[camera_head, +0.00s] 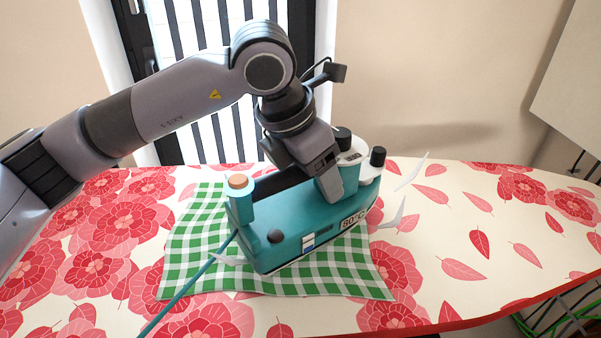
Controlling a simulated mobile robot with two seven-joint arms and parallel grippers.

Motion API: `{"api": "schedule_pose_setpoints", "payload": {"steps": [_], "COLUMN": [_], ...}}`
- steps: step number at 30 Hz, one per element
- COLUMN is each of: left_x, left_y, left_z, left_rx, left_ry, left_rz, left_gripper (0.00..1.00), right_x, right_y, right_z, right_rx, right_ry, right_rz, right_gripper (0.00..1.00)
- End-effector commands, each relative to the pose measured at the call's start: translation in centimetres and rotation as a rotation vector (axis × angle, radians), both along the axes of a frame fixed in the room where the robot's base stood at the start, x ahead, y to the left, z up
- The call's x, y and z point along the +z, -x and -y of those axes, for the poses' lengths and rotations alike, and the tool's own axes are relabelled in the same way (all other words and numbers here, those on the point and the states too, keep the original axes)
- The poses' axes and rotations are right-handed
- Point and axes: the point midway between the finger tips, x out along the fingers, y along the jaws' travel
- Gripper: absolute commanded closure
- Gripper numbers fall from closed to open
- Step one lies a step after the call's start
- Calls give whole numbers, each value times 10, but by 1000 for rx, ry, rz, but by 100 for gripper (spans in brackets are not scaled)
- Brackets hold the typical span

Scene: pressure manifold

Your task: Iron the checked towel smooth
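The green-and-white checked towel (190,260) lies on the ironing board, with its front edge and left side showing. A teal iron (300,235) with an "80°C" label stands over the towel's middle and right part and hides much of it. Whether its sole touches the cloth cannot be seen. My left gripper (328,185) comes down from above and is closed around the iron's top handle. One finger shows on the near side and the other is hidden. The visible cloth looks mostly flat, with a slightly wavy front edge. My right gripper is not in view.
The ironing board (470,230) has a cream cover with red flowers, and its right part is clear. A teal cord (190,285) runs from the iron to the front left. Thin white wisps (412,172) show beside the iron. A barred window stands behind.

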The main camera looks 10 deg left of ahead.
Motion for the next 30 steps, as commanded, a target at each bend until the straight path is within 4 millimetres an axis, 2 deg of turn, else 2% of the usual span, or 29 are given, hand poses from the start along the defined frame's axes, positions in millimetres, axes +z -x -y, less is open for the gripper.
{"api": "schedule_pose_setpoints", "payload": {"steps": [21, 30], "left_x": [23, 29], "left_y": [1, 4], "left_z": [61, 75], "left_rx": [759, 947], "left_ry": [4, 6], "left_rz": [4, 3], "left_gripper": [70, 70], "right_x": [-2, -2], "right_y": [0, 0], "right_z": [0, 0], "right_rx": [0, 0], "right_ry": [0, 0], "right_rz": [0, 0], "right_gripper": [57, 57]}}
